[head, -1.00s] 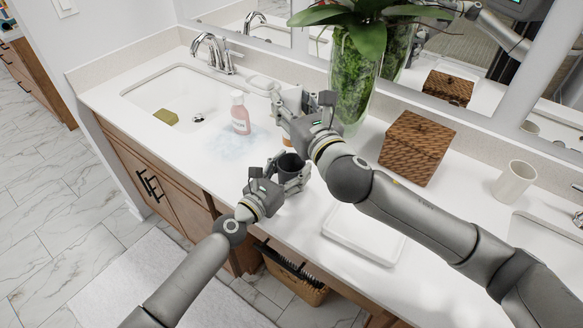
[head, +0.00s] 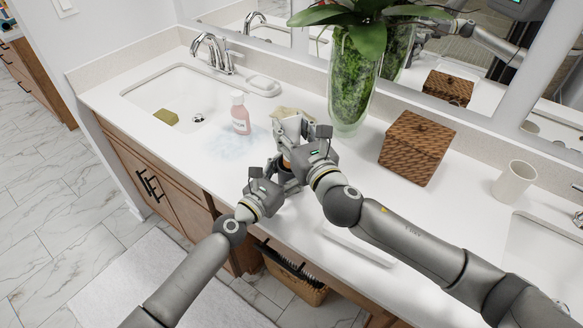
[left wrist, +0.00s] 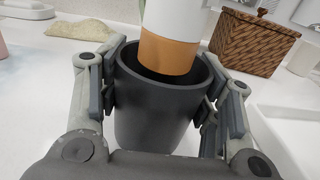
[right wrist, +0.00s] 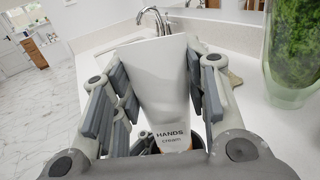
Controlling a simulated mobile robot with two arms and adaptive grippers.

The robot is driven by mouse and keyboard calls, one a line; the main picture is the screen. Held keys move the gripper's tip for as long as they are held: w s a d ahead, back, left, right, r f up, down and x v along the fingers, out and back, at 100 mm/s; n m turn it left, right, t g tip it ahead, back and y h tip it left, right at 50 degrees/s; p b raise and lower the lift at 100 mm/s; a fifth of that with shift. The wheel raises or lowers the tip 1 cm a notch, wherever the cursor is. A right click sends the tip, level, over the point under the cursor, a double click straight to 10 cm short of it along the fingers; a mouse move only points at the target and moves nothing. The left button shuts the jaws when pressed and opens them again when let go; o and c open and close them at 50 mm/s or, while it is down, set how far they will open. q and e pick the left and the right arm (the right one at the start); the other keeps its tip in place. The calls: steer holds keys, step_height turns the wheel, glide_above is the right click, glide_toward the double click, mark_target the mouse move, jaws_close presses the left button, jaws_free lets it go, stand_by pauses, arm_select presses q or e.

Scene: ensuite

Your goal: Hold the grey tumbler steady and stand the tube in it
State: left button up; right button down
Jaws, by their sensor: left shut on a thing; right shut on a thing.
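The dark grey tumbler (left wrist: 155,115) stands upright between the fingers of my left gripper (left wrist: 155,100), which is shut on its sides. In the head view the left gripper (head: 284,178) hides most of it. The white tube (right wrist: 160,85), printed "HANDS cream", is held by my right gripper (right wrist: 155,95), which is shut on it. The tube's orange cap (left wrist: 168,56) points down. In the left wrist view the cap is at the tumbler's mouth, its lower end within the rim outline; I cannot tell how deep it is. The right gripper (head: 294,140) is above the left one.
A pink bottle (head: 240,114) stands by the sink (head: 170,90). A beige cloth (head: 292,114) lies behind my grippers. A plant vase (head: 352,85), wicker box (head: 416,150) and white cup (head: 514,180) stand to the right. A white tray (head: 360,246) lies partly beneath my right arm.

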steer(key=shift+f, duration=0.6)
steer(key=c, duration=0.8)
jaws_free()
steer(key=shift+o, duration=0.2)
steer(key=v, duration=1.2)
arm_select(q)
steer(key=o, duration=1.2)
